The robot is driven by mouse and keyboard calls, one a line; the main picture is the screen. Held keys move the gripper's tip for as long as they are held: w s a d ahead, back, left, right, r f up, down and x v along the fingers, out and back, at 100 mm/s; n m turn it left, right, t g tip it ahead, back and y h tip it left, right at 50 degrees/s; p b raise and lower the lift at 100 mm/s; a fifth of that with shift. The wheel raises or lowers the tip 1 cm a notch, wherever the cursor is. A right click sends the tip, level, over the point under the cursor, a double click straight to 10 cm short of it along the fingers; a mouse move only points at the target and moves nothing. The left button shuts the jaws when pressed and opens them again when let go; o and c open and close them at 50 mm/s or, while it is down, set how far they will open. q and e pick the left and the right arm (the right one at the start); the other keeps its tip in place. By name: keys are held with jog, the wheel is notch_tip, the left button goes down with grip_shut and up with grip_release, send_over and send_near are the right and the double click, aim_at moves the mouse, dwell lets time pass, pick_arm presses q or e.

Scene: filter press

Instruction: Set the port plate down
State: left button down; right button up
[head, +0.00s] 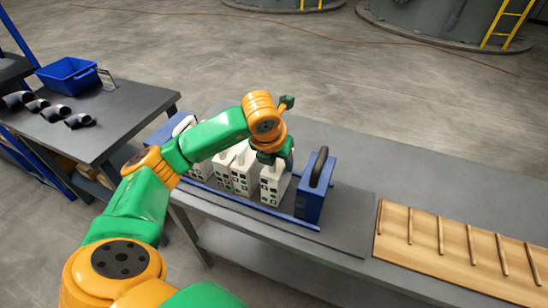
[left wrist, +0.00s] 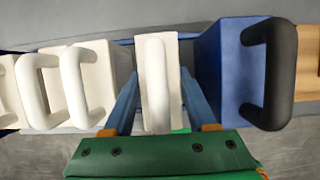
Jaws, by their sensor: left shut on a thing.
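The port plate (head: 271,187) is a white block with dark and green squares on its front. It stands upright between the blue rails, at or just over them; I cannot tell if it rests on them. My left gripper (head: 274,158) is above it, shut on its handle. In the left wrist view the white handle (left wrist: 155,70) sits between my left gripper's two fingers (left wrist: 160,88). Several other white plates (head: 236,172) stand to its left with a narrow gap. My right gripper is not in view.
A blue end plate (head: 312,188) with a black handle stands close on the right. Another blue end block (head: 168,128) is at the left. A wooden board with rods (head: 455,250) lies on the bench to the right. A side table (head: 105,105) holds a blue bin (head: 68,75) and black pipe elbows.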

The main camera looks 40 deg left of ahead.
pick_arm(q)
jog(key=shift+w+f, duration=0.25)
jog(key=shift+f, duration=0.45)
jog(key=shift+c, duration=1)
grip_release()
jog(key=shift+s, duration=0.1)
jog(key=shift+r, duration=0.1)
jog(key=p+v, duration=0.1)
jog(key=v, duration=1)
jog(key=shift+r, duration=0.4)
jog(key=shift+s+r, duration=0.15)
jog(key=shift+s, duration=0.05)
